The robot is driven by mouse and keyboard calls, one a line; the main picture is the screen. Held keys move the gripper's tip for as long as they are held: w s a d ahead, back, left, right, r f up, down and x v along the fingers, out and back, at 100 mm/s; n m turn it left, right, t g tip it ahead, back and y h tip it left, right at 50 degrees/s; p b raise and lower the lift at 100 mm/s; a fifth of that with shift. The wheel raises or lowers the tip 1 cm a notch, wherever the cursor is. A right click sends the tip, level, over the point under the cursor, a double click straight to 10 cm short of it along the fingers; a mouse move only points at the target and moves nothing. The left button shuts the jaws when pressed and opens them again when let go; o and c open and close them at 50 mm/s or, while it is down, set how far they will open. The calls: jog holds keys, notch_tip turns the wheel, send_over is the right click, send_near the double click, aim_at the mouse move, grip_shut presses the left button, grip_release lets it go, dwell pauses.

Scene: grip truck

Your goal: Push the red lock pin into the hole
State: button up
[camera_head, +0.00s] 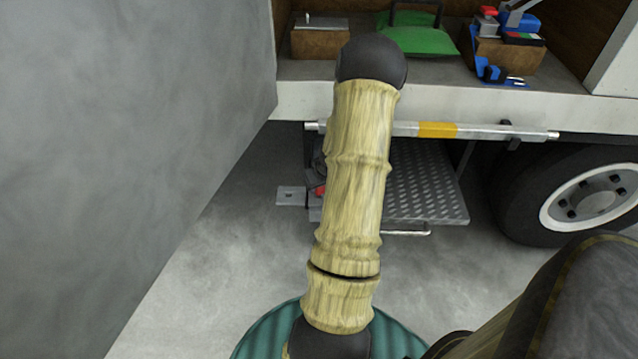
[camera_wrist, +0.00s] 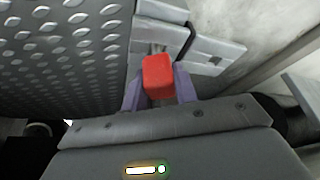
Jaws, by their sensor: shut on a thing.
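The red lock pin (camera_wrist: 158,76) shows in the wrist view as a red block between the two purple fingers of my gripper (camera_wrist: 159,90). My gripper is shut on it. A grey metal plate (camera_wrist: 215,52) with a slot and a dark bar lies just beyond the pin. The hole itself cannot be made out; the pin and fingers cover the area behind them. In the head view a small red part (camera_head: 320,190) shows at the left edge of my arm, low beside the step; my arm hides most of the gripper there.
A diamond-plate step (camera_head: 425,185) sits beside the pin, under the truck bed (camera_head: 310,100). A striped bar (camera_head: 480,131) runs along the bed edge. A wheel (camera_head: 590,200) stands at right and a grey wall panel (camera_head: 130,150) at left. Clear floor lies below the step.

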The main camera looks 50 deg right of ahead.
jog(key=shift+f+b, duration=0.35)
jog(key=shift+f, duration=0.4)
jog(key=shift+f, duration=0.2)
jog(key=o, duration=1.2)
jog(key=shift+c, duration=0.2)
jog(key=p+v, duration=0.9)
jog(key=v, duration=0.8)
jog(key=shift+r+p, duration=0.2)
jog(key=shift+p, duration=0.2)
jog(key=shift+s, duration=0.1)
